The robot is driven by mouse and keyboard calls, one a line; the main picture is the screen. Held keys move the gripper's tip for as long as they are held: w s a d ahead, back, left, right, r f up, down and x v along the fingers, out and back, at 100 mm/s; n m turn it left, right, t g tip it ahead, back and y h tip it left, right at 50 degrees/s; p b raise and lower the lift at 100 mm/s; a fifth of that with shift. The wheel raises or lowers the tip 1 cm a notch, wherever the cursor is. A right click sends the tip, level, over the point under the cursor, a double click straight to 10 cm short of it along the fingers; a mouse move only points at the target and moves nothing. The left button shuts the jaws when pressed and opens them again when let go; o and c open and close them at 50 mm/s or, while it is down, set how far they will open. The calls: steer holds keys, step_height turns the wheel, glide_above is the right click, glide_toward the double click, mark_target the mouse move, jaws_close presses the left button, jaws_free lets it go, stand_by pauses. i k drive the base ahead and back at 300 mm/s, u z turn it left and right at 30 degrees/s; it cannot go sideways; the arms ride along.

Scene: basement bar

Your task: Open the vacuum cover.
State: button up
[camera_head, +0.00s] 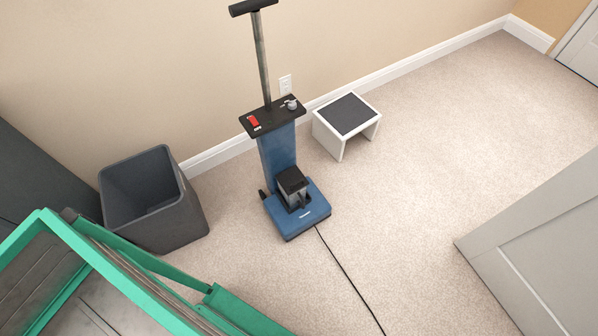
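An upright blue vacuum (277,152) stands on the carpet near the wall, at the middle of the head view. It has a tall grey pole with a black handle (252,7) on top and a blue base (312,214). A dark block with a black top (291,180) and greyish sides sits on the base against the body; it may be the cover, and I see no clear gap at it. A black shelf (270,118) on the body carries a red item (253,122) and a small grey item (291,104). My gripper is not in view.
A dark grey bin (183,216) stands left of the vacuum. A white stool with a dark top (346,114) stands to its right. A green-framed object (140,262) fills the lower left. A grey panel (540,250) stands at right. A black cord (350,280) crosses otherwise open carpet.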

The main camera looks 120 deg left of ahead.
mark_target(292, 181)
steer(key=u, duration=3.65)
steer(key=k, duration=0.4)
steer(key=u, duration=0.05)
steer(key=i, duration=0.5)
steer(key=z, duration=0.15)
